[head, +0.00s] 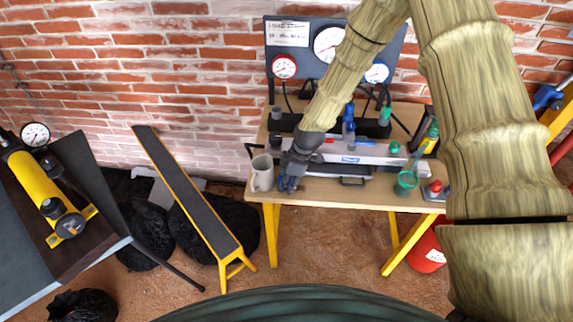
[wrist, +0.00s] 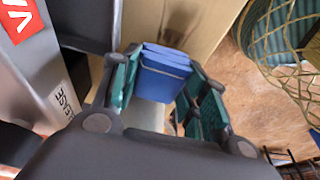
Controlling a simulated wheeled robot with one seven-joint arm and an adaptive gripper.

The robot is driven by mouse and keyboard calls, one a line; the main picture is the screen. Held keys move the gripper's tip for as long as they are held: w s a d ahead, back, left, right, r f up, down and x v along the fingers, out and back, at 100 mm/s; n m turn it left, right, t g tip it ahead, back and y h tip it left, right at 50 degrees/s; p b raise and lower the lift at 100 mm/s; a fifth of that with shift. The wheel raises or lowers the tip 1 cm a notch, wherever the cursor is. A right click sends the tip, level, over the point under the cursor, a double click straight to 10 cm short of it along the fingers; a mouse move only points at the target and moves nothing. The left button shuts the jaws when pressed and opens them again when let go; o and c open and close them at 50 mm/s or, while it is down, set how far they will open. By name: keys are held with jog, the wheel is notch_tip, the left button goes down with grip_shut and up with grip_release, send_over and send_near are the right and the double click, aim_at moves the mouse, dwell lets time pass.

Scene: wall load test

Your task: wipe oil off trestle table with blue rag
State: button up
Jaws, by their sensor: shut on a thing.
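The blue rag (wrist: 165,72) is a small folded block between the green-padded fingers of my gripper (wrist: 162,92) in the wrist view. My gripper is shut on it. In the head view my gripper (head: 290,184) is low at the front left of the trestle table (head: 330,193), just right of the grey mug (head: 262,174). The table has a pale wooden top and yellow legs. Tan tabletop (wrist: 205,22) shows beyond the rag in the wrist view. Whether the rag touches the tabletop is unclear.
A long silver bar (head: 355,152) lies across the table behind my gripper. A gauge panel (head: 315,45) stands at the back. A green flask (head: 407,180) is at the right. A yellow pump (head: 45,190) sits on another table at the left. A red bucket (head: 425,250) is below.

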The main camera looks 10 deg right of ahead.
jog(key=shift+r+p, duration=1.7)
jog(key=shift+r, duration=1.95)
jog(key=shift+s, duration=0.1)
